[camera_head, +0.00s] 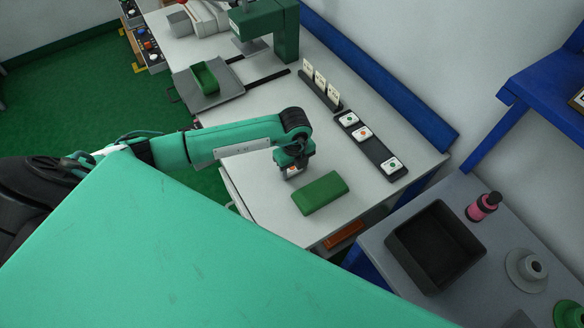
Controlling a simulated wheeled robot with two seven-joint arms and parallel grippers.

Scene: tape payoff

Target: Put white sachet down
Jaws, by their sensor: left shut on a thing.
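My left gripper (292,172) points down over the white table, just left of a green block (320,193). It is shut on a small white sachet with an orange mark, mostly hidden by the fingers. I cannot tell whether the sachet touches the table. A bare gap (378,149) shows between the last two. My right gripper is out of view.
Upright cards in a dark holder (320,84) stand behind the strip. A green press (272,30) and a grey plate with a green tray (205,78) are at the back. A black bin (436,247) and pink bottle (483,206) are on the grey side table.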

